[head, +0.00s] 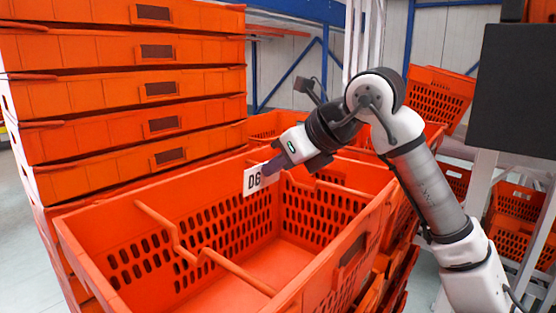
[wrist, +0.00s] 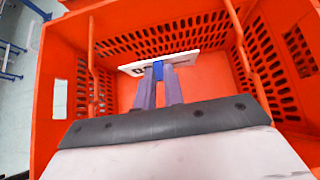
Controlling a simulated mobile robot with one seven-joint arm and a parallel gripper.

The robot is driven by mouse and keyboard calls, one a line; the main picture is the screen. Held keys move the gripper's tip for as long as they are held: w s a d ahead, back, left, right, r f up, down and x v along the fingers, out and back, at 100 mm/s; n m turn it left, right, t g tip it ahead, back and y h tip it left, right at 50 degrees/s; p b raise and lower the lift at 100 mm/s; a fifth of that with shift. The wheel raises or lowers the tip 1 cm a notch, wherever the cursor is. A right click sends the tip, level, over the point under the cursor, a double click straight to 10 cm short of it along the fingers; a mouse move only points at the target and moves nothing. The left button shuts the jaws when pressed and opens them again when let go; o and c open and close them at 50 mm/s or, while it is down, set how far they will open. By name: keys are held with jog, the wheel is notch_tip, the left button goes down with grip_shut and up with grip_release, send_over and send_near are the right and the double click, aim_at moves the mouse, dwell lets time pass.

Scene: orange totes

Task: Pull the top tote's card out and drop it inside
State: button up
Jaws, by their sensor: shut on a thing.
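A white card (head: 254,179) marked "D6" is held by my gripper (head: 272,168) over the open top tote (head: 300,279). In the wrist view the card (wrist: 185,59) lies across the tips of my gripper's purple fingers (wrist: 159,70), which are shut on it. Below and around it are the orange walls of the tote (wrist: 62,62). The tote is empty as far as I can see. Its handle bars show at both sides in the wrist view. An empty slot shows in the tote's near right wall in the head view.
A tall stack of orange totes (head: 125,90) stands close on the left. More orange totes (head: 437,95) are behind and to the right. A dark panel (head: 515,90) on a pale frame is at the right. The space inside the top tote is free.

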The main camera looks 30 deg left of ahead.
notch_tip(320, 180, down, 2)
jog(key=shift+f+b, duration=0.2)
jog(key=shift+b, duration=0.35)
jog(key=o, duration=0.7)
jog(key=shift+r, duration=0.1)
jog(key=shift+o, duration=0.2)
jog(key=shift+d, duration=0.1)
jog(key=b+v, duration=0.2)
jog(key=v, duration=1.1)
jog(key=shift+d+r, duration=0.15)
jog(key=shift+r, duration=0.15)
